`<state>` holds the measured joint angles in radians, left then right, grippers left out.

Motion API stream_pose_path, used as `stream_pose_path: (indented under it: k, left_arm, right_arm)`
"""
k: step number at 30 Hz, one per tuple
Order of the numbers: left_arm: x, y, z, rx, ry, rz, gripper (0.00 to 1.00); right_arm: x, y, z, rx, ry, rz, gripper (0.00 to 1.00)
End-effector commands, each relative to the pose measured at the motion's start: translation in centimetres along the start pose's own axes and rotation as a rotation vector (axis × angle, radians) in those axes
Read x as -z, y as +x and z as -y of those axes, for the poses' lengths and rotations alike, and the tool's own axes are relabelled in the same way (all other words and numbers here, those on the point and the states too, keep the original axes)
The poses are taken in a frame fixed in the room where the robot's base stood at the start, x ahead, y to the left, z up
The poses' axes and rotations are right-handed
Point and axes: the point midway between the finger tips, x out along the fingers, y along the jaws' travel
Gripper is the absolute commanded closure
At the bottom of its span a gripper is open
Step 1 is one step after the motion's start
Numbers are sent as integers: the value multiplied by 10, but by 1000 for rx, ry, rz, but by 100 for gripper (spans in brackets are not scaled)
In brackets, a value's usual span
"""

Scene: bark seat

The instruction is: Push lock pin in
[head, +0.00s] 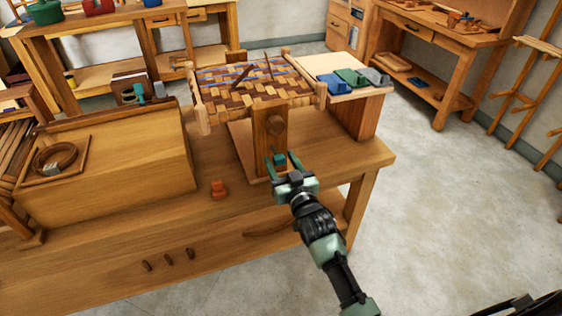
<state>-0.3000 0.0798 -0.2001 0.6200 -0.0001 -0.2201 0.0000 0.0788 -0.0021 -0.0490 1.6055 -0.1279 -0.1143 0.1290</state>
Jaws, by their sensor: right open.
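A woven bark seat (240,88) in a wooden frame rests on a stand on the workbench. The stand's front post (259,135) carries a round wooden knob (277,126). My right gripper (282,162) is open in front of the post, with a finger on each side of the teal piece. Whether they touch it is unclear. My left gripper is out of view.
A large wooden box (120,175) fills the bench's left. A side stand at the right holds blue, green and grey pieces (351,78). The floor to the right is clear.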

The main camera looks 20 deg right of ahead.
Motion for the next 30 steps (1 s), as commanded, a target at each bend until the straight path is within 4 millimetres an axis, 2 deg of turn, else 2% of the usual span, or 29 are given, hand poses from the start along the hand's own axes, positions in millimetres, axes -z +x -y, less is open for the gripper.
stream_pose_path:
  k: [1, 6, 7, 30]
  left_arm:
    - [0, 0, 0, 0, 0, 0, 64]
    - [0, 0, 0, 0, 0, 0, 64]
    - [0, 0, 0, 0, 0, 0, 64]
    - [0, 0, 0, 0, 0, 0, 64]
  right_arm:
    - [0, 0, 0, 0, 0, 0, 47]
    - [0, 0, 0, 0, 0, 0, 95]
    - [0, 0, 0, 0, 0, 0, 100]
    - [0, 0, 0, 0, 0, 1, 100]
